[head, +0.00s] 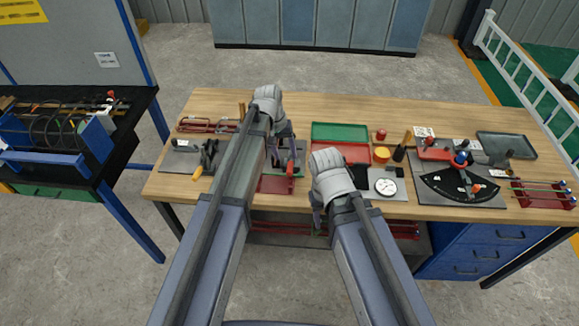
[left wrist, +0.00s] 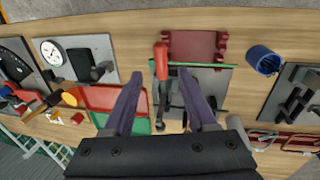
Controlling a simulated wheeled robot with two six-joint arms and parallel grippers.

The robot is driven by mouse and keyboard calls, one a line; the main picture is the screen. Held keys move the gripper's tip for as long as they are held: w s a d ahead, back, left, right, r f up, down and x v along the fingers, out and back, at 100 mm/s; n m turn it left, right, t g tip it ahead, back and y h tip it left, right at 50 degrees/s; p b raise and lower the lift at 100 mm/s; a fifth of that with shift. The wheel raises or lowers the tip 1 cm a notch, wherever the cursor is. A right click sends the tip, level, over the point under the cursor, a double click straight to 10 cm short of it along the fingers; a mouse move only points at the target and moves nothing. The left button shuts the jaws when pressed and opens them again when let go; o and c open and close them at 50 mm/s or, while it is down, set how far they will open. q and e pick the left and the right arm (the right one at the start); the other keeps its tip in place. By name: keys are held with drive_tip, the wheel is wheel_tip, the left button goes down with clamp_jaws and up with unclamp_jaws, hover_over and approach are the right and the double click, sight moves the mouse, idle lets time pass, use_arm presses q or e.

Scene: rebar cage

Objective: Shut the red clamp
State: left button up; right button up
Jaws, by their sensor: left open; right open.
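The red clamp's handle (head: 290,170) shows in the head view just in front of my left gripper (head: 281,150). It also shows in the left wrist view (left wrist: 161,62), beside a dark red block (left wrist: 193,46) with a thin green rod (left wrist: 205,65) across it. I cannot tell for certain how far the clamp is closed. My left gripper is open and empty above the clamp. Its fingers (left wrist: 159,80) lie to either side of the handle in the wrist view, apart from it. My right gripper (head: 319,218) is low at the table's front edge, partly hidden by its own wrist.
A green tray (head: 340,132) and a red tray (head: 357,152) lie right of the clamp. A round dial (head: 386,186) stands near the front. A black fan-shaped plate (head: 440,187) is farther right. A blue cup (left wrist: 262,60) stands near the clamp.

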sight(289, 168)
use_arm(q)
drive_tip(key=f+b, duration=0.2)
drive_tip(key=d+f+b, duration=0.1)
drive_tip(key=f+b, duration=0.1)
drive_tip(key=f, duration=0.1)
drive_tip(key=f+b, duration=0.2)
drive_tip(key=b, duration=0.1)
drive_tip(key=shift+d+f, duration=0.15)
drive_tip(key=shift+f, duration=0.1)
drive_tip(key=shift+r, duration=0.1)
clamp_jaws()
idle(1.1)
